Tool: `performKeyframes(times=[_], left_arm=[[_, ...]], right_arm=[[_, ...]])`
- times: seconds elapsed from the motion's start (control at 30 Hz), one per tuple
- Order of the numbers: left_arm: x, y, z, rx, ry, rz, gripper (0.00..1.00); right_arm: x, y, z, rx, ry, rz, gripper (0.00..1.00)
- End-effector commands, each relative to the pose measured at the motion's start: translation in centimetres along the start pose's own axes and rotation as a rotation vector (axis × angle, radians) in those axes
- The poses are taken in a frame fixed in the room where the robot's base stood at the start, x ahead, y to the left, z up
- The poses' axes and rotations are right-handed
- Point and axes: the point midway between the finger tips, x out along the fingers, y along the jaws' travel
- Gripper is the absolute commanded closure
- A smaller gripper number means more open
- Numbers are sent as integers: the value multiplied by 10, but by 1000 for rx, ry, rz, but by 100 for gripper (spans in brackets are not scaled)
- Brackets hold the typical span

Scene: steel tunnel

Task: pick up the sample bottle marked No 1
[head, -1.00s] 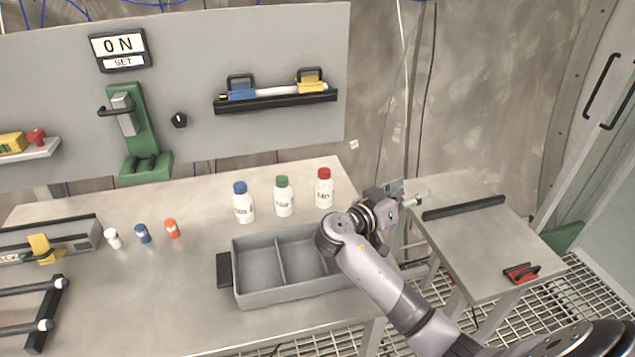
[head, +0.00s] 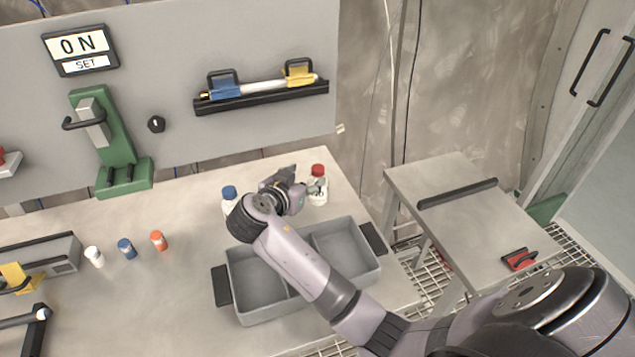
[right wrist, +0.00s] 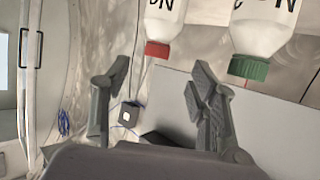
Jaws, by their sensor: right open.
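Three white sample bottles stand on the bench behind the grey bin. In the head view the blue-capped bottle (head: 229,197) is partly behind my right arm, and the red-capped bottle (head: 318,184) is just right of my right gripper (head: 303,181). The green-capped bottle is hidden there. The right wrist view is upside down and shows the red-capped bottle (right wrist: 164,22) and the green-capped bottle (right wrist: 260,38), both cut by the frame edge. "No" shows on their labels, but no number is legible. My right gripper (right wrist: 158,76) is open with nothing between its fingers. My left gripper is not in view.
The two-compartment grey bin (head: 369,258) stands under my right arm. Small white (head: 94,257), blue (head: 126,249) and orange (head: 158,241) capped vials stand to its left. A panel with a green fixture (head: 118,150) and a black rack (head: 262,98) rises behind. A side table (head: 450,215) stands right.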

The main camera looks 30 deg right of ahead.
Motion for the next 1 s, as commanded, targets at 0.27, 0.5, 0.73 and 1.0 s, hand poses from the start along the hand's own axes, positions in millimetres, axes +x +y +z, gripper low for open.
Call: performKeyframes(times=[0.27, 0.5, 0.73, 1.0], left_arm=[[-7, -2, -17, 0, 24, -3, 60], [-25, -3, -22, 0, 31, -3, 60], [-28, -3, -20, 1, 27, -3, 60], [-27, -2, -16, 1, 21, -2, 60]], right_arm=[[29, 0, -1, 1, 1, 0, 46], [58, 5, -6, -4, 2, 4, 46], [80, 4, -2, 0, 0, 0, 46], [80, 4, -1, 0, 0, -1, 50]])
